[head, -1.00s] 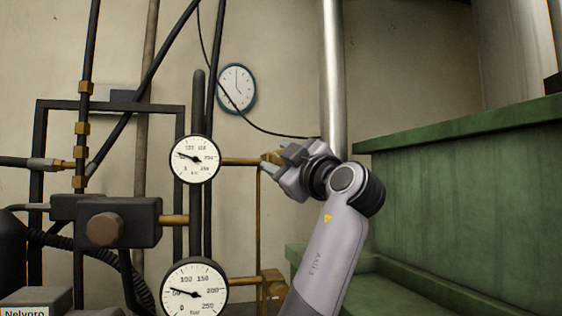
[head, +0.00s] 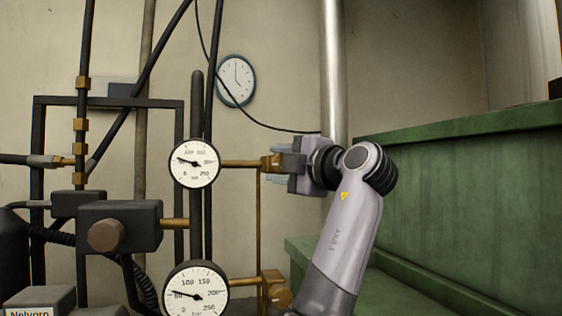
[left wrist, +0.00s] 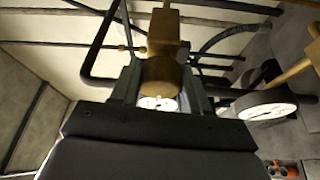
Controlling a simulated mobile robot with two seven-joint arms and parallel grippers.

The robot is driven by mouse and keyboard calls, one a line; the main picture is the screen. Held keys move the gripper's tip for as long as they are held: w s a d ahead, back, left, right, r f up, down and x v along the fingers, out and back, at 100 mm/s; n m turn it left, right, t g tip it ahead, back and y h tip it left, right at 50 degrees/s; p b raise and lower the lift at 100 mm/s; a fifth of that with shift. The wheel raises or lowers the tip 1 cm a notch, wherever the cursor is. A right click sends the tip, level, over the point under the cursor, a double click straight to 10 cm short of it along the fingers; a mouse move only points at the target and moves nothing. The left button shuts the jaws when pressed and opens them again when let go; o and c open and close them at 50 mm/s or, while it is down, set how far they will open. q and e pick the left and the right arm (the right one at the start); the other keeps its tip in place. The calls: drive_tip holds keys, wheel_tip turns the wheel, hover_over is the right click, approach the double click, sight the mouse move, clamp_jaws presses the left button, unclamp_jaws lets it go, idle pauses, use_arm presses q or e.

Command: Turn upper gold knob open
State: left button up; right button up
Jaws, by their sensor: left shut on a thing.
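The upper gold knob (head: 269,162) sits at the right end of the thin gold pipe beside the upper gauge (head: 194,163). My left gripper (head: 273,166) is shut on this knob, with one finger above it and one below in the head view. In the left wrist view, the knob (left wrist: 161,77) stands between the two fingers (left wrist: 160,88), and the gripper hides part of it. The upper gauge's needle points to the upper left. My right gripper is in neither view.
A lower gold knob (head: 275,290) and lower gauge (head: 195,290) are below. A dark valve block (head: 120,226) and black pipes stand to the left. A green ledge (head: 470,200) is on the right. A clock (head: 236,81) hangs on the wall behind.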

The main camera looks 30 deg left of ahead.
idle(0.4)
use_arm(q)
drive_tip(key=o, duration=1)
drive_tip(key=shift+o, duration=0.2)
drive_tip(key=b+v, duration=0.1)
drive_tip(key=v, duration=0.6)
drive_tip(key=shift+b, duration=0.3)
drive_tip(key=shift+d, duration=0.1)
